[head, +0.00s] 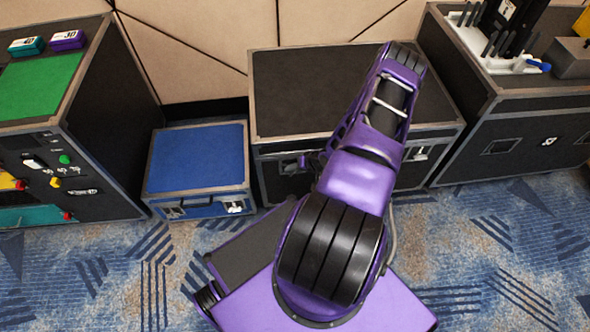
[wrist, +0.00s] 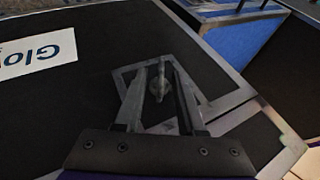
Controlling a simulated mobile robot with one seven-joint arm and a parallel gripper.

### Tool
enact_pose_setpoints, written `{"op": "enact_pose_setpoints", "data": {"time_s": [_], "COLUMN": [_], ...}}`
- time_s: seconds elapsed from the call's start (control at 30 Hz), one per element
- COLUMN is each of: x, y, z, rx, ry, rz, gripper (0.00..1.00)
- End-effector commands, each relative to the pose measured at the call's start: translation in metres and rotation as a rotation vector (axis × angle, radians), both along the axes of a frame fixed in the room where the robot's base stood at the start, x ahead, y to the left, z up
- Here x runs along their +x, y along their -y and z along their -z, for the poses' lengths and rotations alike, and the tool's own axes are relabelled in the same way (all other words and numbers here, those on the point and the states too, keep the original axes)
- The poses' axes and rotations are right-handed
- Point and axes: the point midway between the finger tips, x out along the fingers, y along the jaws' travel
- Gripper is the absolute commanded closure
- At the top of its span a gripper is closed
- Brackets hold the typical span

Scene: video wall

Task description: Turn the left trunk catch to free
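The black trunk (head: 345,85) with metal edges stands against the wall in the middle of the head view. Its left catch (head: 288,166) is on the front face, partly hidden by my arm. In the wrist view the left catch (wrist: 158,84) is a grey turning piece on a metal plate. My gripper (wrist: 157,94) is open, with one finger on each side of the catch. I cannot tell whether the fingers touch it. In the head view my gripper (head: 308,162) is mostly hidden by my arm, close to the trunk front. The right catch (head: 419,153) shows right of my arm.
A low blue case (head: 197,158) stands just left of the trunk. A black case with a green top (head: 40,88) is at far left. Another black case (head: 520,140) with tools stands at right. A white label (wrist: 38,55) is on the trunk front. Patterned carpet is clear in front.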

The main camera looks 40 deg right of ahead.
Motion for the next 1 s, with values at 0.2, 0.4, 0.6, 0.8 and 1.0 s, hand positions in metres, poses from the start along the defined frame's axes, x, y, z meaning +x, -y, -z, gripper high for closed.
{"op": "enact_pose_setpoints", "data": {"time_s": [0.2, 0.4, 0.6, 0.8, 1.0], "x": [-0.0001, -0.0002, -0.0002, 0.0004, 0.0010], "y": [-0.0002, -0.0002, -0.0004, -0.0016, -0.0037], "z": [-0.0002, -0.0003, -0.0007, -0.0025, -0.0038], "rx": [0.000, 0.001, -0.002, -0.029, -0.093], "ry": [0.000, 0.001, -0.002, -0.017, -0.059], "rz": [0.000, 0.000, -0.001, -0.005, -0.007], "gripper": [0.76, 1.00, 1.00, 1.00, 1.00]}}
